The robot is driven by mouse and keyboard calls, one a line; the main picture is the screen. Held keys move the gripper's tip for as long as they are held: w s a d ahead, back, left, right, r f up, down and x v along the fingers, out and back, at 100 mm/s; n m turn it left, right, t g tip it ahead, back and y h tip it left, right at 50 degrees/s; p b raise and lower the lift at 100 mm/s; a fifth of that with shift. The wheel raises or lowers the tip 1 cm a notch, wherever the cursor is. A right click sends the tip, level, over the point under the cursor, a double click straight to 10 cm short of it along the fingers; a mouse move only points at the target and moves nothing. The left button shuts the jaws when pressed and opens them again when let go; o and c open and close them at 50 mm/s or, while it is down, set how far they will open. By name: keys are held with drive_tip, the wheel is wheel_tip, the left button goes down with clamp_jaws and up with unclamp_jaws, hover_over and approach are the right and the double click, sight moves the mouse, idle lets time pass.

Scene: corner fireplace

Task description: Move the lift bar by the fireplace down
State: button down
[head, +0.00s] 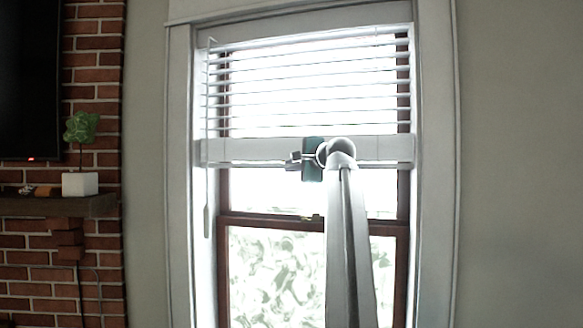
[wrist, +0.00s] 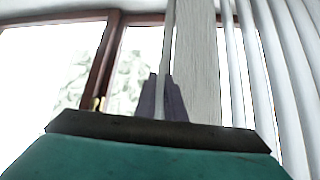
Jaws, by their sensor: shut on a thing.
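The lift bar (head: 260,150) is the wide white bottom rail of the window blind. It runs level across the window, below the slats. My gripper (head: 294,160) is in front of the bar, right of its middle; my arm hides part of the bar. In the wrist view the bar (wrist: 198,70) runs up the picture as a pale, grained board. There my gripper's two dark fingers (wrist: 161,97) are shut on a thin pale edge along the bar's side. The fingertips' far ends are partly hidden by that edge.
Blind slats (head: 305,85) hang above the bar. The window's brown sash rail (head: 260,219) crosses lower down, with open glass between. A brick fireplace wall (head: 95,165) with a mantel (head: 55,206) and a potted plant (head: 80,182) stands at left. A grey wall is at right.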

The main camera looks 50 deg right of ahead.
drive_tip(key=shift+f, duration=0.1)
wheel_tip(320, 180, down, 91)
drive_tip(key=b, duration=4.1)
drive_tip(key=shift+a+f, duration=0.1)
drive_tip(key=shift+f, duration=0.1)
drive_tip(key=c, duration=1.8)
unclamp_jaws()
drive_tip(key=shift+c, duration=0.2)
drive_tip(key=p+v, duration=0.1)
drive_tip(key=v, duration=1)
drive_tip(key=shift+s+r, duration=0.1)
drive_tip(key=shift+f+b, duration=0.2)
drive_tip(key=shift+b, duration=0.75)
